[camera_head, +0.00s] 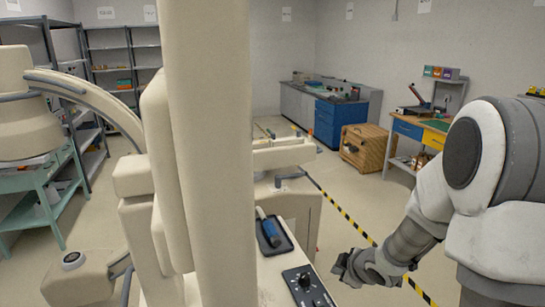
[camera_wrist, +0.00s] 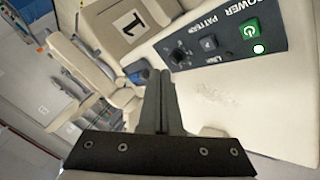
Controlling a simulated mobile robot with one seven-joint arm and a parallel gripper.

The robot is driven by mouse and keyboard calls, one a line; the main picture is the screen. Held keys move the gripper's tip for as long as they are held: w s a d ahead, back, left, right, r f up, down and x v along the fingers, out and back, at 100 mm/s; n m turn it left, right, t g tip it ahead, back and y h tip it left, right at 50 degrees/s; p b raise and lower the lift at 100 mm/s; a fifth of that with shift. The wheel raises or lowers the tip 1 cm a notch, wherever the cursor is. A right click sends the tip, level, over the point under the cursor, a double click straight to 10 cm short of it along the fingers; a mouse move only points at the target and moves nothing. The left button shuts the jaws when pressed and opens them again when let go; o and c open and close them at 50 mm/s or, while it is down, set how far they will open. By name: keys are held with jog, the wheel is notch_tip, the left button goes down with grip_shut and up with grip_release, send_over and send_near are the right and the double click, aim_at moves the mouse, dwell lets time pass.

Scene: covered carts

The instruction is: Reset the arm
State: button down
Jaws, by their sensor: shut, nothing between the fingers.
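My gripper (camera_head: 342,266) is at the lower right in the head view, at the end of my white and grey arm. It hangs beside the beige machine, over the floor side. In the wrist view my gripper (camera_wrist: 160,76) has its two dark fingers together with nothing between them. Beyond the fingertips is a dark control panel (camera_wrist: 218,48) with a knob, a small switch and a green power button (camera_wrist: 249,30). The fingers look apart from the panel. The head view shows a dark panel with a knob (camera_head: 304,281) at its bottom edge.
A tall beige column (camera_head: 207,150) blocks the middle of the head view. A dark tray with a blue item (camera_head: 270,232) sits on the machine. A wooden crate (camera_head: 366,150), blue cabinet (camera_head: 338,120) and workbench (camera_head: 408,130) stand behind. Floor with yellow-black tape (camera_head: 345,215) is clear.

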jog(key=s+d+r+m+h+b, duration=0.1)
jog(key=s+d+r+m+h, duration=0.25)
jog(key=s+r+m, duration=0.6)
jog(key=s+a+r+m+g, duration=0.1)
jog(key=s+a+r, duration=0.2)
jog(key=s, duration=0.5)
jog(key=s+a+r+m+g+y, duration=0.1)
jog(key=s+a+r, duration=0.3)
jog(key=s, duration=0.4)
jog(key=shift+s+r+m+g+b, duration=0.35)
jog(key=shift+m+g+b, duration=0.1)
jog(key=shift+m, duration=0.3)
jog(key=shift+a+y, duration=0.1)
jog(key=shift+y, duration=0.15)
